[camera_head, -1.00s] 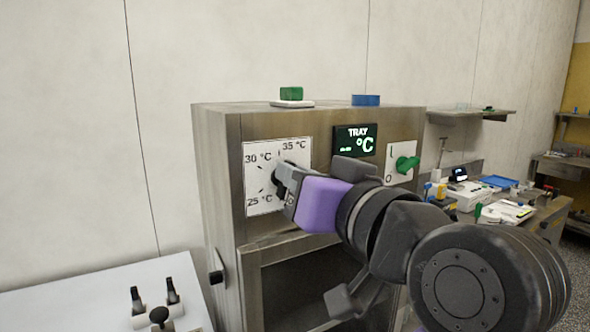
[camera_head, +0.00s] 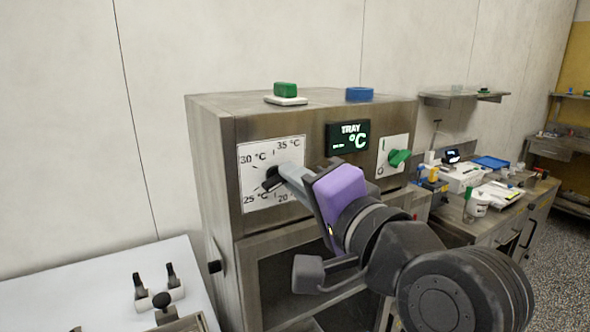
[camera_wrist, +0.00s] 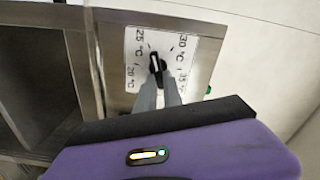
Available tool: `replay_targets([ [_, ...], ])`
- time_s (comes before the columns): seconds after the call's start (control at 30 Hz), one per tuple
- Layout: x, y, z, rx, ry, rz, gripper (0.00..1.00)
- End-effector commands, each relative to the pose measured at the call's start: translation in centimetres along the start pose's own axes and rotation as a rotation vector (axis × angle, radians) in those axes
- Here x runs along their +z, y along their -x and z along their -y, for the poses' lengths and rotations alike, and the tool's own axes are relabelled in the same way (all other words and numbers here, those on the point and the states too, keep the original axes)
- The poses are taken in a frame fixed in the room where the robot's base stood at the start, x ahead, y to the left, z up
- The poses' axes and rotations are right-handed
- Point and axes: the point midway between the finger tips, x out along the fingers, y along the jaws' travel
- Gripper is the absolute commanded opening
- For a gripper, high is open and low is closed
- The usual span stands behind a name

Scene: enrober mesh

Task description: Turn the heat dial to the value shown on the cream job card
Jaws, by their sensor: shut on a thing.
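The heat dial is a black knob (camera_wrist: 155,62) on a white plate (camera_wrist: 134,98) marked 20, 25, 30 and 35 °C. In the head view the plate (camera_head: 248,196) is on the steel cabinet's front, and the dial (camera_head: 271,184) is partly hidden by my gripper. My gripper (camera_head: 277,177) is shut on the dial; its two grey fingers also reach the knob in the wrist view (camera_wrist: 158,80). A pale line on the knob seems to point between 25 and 30 °C, nearer 25. I cannot make out a cream job card.
The steel cabinet (camera_head: 222,150) carries a dark TRAY °C display (camera_head: 348,138) and a green switch (camera_head: 399,157). A white table (camera_head: 75,290) is at left; a cluttered bench stands at right.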

Motion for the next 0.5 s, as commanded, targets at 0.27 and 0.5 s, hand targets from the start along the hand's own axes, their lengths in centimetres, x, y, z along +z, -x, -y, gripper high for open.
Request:
replay_targets([
  [0.27,-0.14,0.03,-0.28,0.002,-0.262,-0.003,0.0],
  [0.5,-0.01,0.03,-0.59,0.002,-0.486,-0.004,0.0],
])
